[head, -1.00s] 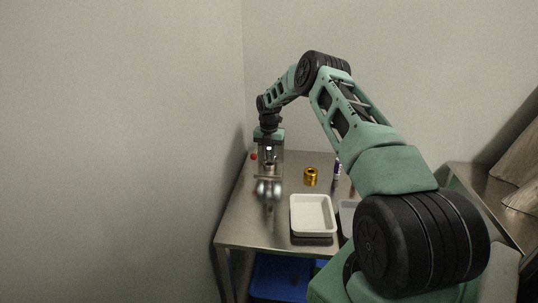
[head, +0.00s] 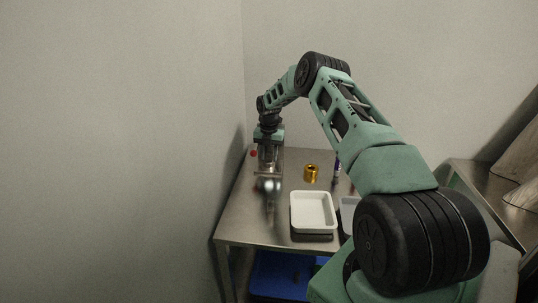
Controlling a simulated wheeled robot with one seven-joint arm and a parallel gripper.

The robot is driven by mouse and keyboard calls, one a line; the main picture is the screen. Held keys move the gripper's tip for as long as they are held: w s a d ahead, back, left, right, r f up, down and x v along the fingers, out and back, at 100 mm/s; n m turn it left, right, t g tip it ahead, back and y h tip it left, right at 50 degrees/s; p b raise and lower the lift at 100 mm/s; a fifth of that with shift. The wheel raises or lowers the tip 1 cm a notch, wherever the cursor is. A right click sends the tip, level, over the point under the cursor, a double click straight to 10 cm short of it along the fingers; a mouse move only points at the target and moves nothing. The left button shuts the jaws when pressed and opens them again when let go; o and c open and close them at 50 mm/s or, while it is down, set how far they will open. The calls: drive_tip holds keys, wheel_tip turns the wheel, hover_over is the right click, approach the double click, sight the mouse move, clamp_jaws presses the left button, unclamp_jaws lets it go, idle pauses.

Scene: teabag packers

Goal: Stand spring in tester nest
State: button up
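My gripper (head: 268,160) points straight down at the back left of the steel table. It is over or at the tester (head: 268,175), a small grey metal device with a flat plate at its front. My gripper and wrist cover much of the tester, and the nest cannot be made out. I cannot pick out the spring; it may be hidden between the fingers. The fingers are too small and dark to show whether they are open or shut.
A brass-coloured ring-like part (head: 311,173) stands right of the tester. A white tray (head: 314,230) lies at the table's front, with another tray (head: 348,206) partly behind my arm. A small purple-and-white item (head: 337,168) stands at the back. A red knob (head: 253,153) is left of my gripper.

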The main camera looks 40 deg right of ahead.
sight(269, 152)
drive_tip(key=shift+o, duration=0.5)
drive_tip(key=shift+r, duration=0.1)
wheel_tip(269, 152, up, 17)
drive_tip(key=b, duration=0.2)
drive_tip(key=shift+r, duration=0.15)
drive_tip(key=shift+s, duration=0.1)
idle(0.3)
